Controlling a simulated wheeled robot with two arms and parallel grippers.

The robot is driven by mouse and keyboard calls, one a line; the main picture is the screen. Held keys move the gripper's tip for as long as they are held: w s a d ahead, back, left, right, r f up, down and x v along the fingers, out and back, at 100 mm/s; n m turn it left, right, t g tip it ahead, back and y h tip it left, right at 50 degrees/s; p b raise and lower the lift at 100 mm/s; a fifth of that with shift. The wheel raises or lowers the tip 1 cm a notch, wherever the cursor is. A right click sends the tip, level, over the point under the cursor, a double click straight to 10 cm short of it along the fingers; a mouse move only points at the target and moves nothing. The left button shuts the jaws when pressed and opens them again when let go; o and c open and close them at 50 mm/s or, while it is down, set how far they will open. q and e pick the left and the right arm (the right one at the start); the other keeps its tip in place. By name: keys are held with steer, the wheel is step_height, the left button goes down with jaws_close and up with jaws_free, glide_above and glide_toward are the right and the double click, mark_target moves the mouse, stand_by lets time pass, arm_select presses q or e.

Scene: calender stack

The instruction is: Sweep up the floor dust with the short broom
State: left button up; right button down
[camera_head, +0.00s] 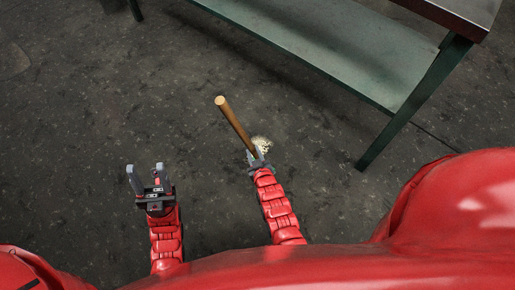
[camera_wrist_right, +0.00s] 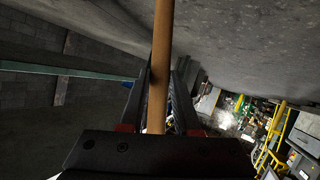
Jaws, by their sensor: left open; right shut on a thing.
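The short broom's wooden handle (camera_head: 235,124) slants up and to the left from my right gripper (camera_head: 256,157) in the head view. My right gripper is shut on the handle. In the right wrist view the handle (camera_wrist_right: 161,50) runs upright between the dark fingers. A small pale patch (camera_head: 262,143) shows just beyond the right gripper; I cannot tell whether it is bristles or dust. My left gripper (camera_head: 146,172) is open and empty above the floor, left of the broom. The broom's lower end is hidden or unclear.
A green metal bench with a lower shelf (camera_head: 318,45) stands at the top right. Its near leg (camera_head: 383,143) reaches the floor right of the broom. The dark, speckled floor (camera_head: 75,120) is clear on the left. Shelving and yellow rails show in the right wrist view.

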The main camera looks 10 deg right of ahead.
steer(key=w+d+p, duration=0.3)
steer(key=w+d, duration=0.6)
steer(key=d, duration=0.2)
steer(key=shift+d+r+p, duration=0.25)
steer(key=shift+r+p, duration=0.05)
stand_by(2.1)
